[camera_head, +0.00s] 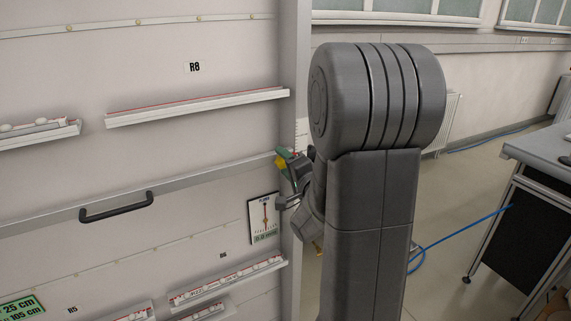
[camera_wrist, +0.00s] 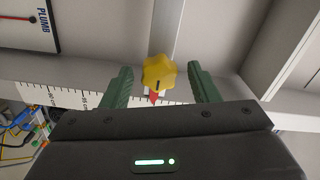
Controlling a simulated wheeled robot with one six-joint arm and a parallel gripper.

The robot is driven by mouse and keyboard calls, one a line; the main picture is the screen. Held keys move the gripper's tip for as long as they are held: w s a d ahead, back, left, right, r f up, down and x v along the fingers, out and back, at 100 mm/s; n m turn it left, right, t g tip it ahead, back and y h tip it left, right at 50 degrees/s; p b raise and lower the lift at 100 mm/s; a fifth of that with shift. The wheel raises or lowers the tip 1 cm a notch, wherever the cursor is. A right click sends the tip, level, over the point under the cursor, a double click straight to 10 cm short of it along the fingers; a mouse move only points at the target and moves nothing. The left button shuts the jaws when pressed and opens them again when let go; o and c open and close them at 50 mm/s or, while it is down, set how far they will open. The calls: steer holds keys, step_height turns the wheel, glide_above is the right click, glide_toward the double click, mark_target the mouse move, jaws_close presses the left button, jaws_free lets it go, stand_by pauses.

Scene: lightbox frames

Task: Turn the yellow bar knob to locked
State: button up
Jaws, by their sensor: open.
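The yellow knob (camera_wrist: 158,74) shows in the wrist view as a lobed, star-like shape with a short dark line on its face. A red pointer tip (camera_wrist: 154,98) shows just below it. My gripper (camera_wrist: 160,70) is open, with one green finger on each side of the knob and a visible gap on both sides. In the head view my gripper (camera_head: 291,164) is at the panel's right frame post, and a bit of the yellow knob (camera_head: 280,163) shows there. My arm hides most of that spot. I cannot read any locked mark.
A plumb gauge card (camera_head: 264,217) hangs on the panel left of the post. A black handle (camera_head: 116,206) is on the crossbar, and white ledges (camera_head: 198,106) stick out. A printed scale (camera_wrist: 62,96) runs beside the knob. A desk (camera_head: 545,150) and blue cable are at right.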

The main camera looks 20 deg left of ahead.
steer(key=v, duration=1.3)
steer(key=shift+s+d+b, duration=0.25)
steer(key=shift+b, duration=0.05)
steer(key=shift+w+a, duration=0.1)
steer(key=shift+a, duration=0.05)
steer(key=x, duration=1.3)
steer(key=shift+w+a+p, duration=0.2)
steer(key=shift+p, duration=0.1)
steer(key=shift+d, duration=0.1)
steer(key=shift+s+n+b, duration=0.1)
steer(key=shift+n+b, duration=0.7)
steer(key=shift+n, duration=7.8)
steer(key=shift+r, duration=0.1)
